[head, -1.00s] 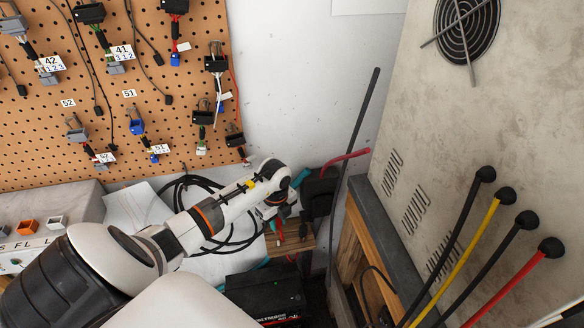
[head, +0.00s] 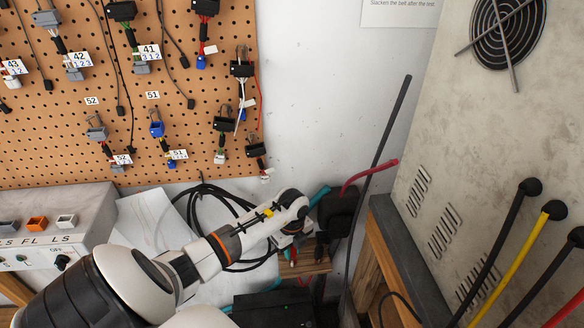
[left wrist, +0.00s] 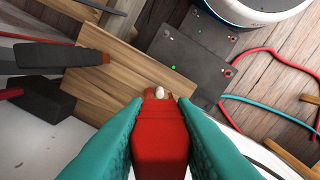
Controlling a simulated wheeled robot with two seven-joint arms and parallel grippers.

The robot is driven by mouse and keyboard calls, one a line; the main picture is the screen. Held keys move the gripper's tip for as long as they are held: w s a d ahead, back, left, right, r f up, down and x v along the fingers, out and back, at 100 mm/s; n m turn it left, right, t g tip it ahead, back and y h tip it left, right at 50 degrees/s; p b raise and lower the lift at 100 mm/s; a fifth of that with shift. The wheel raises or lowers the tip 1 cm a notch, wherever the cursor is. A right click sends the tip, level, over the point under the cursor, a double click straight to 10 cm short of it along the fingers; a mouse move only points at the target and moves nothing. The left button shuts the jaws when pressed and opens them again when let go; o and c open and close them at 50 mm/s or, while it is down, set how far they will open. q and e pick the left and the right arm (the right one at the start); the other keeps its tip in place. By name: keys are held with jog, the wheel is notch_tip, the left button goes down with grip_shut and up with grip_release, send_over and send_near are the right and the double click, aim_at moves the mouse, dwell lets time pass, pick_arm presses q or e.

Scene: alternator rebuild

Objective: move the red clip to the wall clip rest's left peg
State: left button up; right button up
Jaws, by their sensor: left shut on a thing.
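My left gripper (head: 291,248) reaches down over a wooden board (head: 316,268) low against the wall. In the left wrist view its teal fingers (left wrist: 160,125) are shut on the red clip (left wrist: 160,140), one on each side. A small pale, rounded part shows at the clip's far end, in front of the wooden board (left wrist: 120,80). I cannot tell whether the clip touches the board. The left peg of the wall clip rest cannot be made out. My right gripper is not in view.
A dark handle with an orange-red end (left wrist: 92,57) lies by the board at left. Grey boxes (left wrist: 187,55) and loose red and teal cables are beyond. A dark rod (head: 380,160) and a grey cabinet (head: 470,150) stand at right; black cable loops (head: 203,192) behind my arm.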

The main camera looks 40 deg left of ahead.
pick_arm(q)
jog(key=shift+f+b, duration=0.75)
jog(key=shift+f, duration=0.4)
jog(key=o, duration=0.8)
notch_tip(320, 180, up, 9)
jog(key=p, duration=0.8)
jog(key=shift+f, duration=0.2)
